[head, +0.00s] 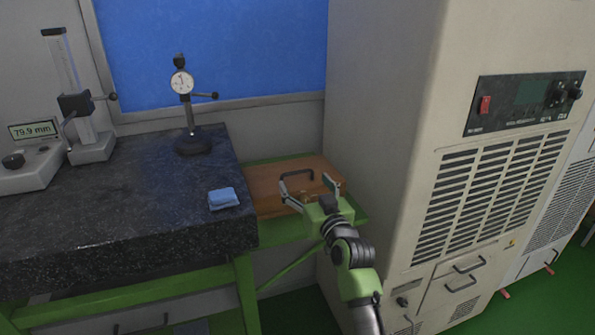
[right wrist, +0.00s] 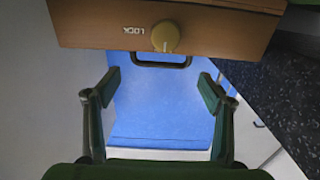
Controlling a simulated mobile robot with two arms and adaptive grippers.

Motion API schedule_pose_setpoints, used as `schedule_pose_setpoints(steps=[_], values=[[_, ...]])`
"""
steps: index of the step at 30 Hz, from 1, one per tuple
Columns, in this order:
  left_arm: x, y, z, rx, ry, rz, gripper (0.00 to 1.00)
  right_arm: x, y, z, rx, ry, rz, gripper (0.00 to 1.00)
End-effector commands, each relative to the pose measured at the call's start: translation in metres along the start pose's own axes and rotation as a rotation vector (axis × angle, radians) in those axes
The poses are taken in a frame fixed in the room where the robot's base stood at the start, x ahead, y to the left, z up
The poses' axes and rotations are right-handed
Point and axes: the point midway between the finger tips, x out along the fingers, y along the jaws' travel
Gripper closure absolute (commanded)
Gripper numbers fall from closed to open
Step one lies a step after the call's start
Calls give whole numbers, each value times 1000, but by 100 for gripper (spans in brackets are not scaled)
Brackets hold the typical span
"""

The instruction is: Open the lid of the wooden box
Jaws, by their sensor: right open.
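The wooden box (head: 268,190) sits on a green shelf between the granite table and the beige cabinet; its lid lies flat and looks closed. A dark handle (head: 297,174) stands on the lid. My right gripper (head: 305,184) is open and empty in front of the box, partly covering its front. In the right wrist view, turned upside down, the box front (right wrist: 100,24) carries a yellow round knob (right wrist: 165,37) and the word LOCK. The handle (right wrist: 162,63) shows beyond the box edge, between the open fingers (right wrist: 160,85) in the picture; contact is not seen. My left gripper is out of view.
The dark granite table (head: 110,205) is left of the box, with a blue cloth (head: 223,198) near its corner and a dial gauge stand (head: 188,110) behind. A tall beige cabinet (head: 385,100) rises close on the right. The green shelf (head: 285,231) leaves little side room.

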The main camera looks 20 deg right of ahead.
Motion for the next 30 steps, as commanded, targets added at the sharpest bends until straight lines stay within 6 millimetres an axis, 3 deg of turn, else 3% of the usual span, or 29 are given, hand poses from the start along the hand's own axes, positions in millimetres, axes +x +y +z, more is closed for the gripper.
schedule_pose_setpoints(steps=[6,12,26,27,30], values=[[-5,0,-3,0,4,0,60,34,0,-1,0,0,0,25],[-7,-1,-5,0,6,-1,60,55,0,0,1,0,0,25],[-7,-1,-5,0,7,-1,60,65,0,0,0,0,1,25],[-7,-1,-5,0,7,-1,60,65,0,0,0,0,1,28],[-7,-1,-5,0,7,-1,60,65,0,0,0,0,1,54]])
